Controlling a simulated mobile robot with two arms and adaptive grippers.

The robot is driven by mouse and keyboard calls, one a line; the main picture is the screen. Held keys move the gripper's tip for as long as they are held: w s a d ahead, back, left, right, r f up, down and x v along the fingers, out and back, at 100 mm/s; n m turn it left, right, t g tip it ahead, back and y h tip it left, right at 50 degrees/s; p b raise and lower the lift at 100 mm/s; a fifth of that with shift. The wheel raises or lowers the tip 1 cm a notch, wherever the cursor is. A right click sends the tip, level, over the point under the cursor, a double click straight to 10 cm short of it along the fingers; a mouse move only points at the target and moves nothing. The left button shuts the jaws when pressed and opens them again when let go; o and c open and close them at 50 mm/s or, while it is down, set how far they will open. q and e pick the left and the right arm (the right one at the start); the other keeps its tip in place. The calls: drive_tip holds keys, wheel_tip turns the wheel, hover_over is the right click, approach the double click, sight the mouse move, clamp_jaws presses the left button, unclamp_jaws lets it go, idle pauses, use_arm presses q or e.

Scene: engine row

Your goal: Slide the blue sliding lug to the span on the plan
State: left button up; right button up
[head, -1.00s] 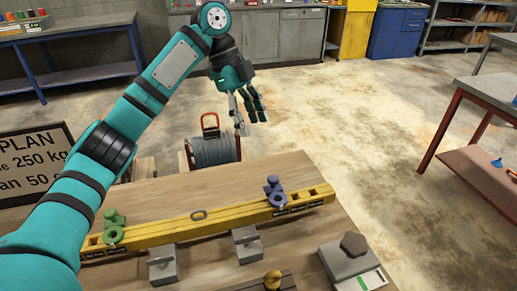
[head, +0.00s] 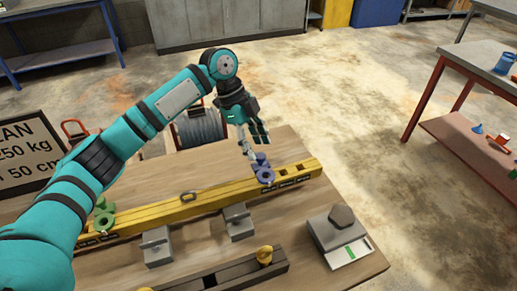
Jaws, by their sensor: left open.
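The blue sliding lug (head: 265,174) sits on the yellow beam (head: 220,198) toward its right end, beside dark slots. A green lug (head: 104,218) is at the beam's left end, partly behind my left arm. My left gripper (head: 249,148) is open, pointing down just above and behind the blue lug. Whether its fingers touch the lug I cannot tell. The plan board (head: 28,158) stands at the left; "250 kg" and "50 cm" read on it, its edges cut off by the frame and my arm. My right gripper is out of view.
The beam rests on grey blocks (head: 238,222) on a wooden bench (head: 190,262). A dark bar (head: 225,275) with yellow lugs lies in front. A grey scale-like box (head: 338,237) with a dark weight stands at right. A cable drum (head: 199,128) is behind the bench.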

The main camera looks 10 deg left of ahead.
sight(264, 167)
use_arm(q)
drive_tip(key=shift+x, duration=1.4)
drive_tip(key=shift+c, duration=0.3)
clamp_jaws()
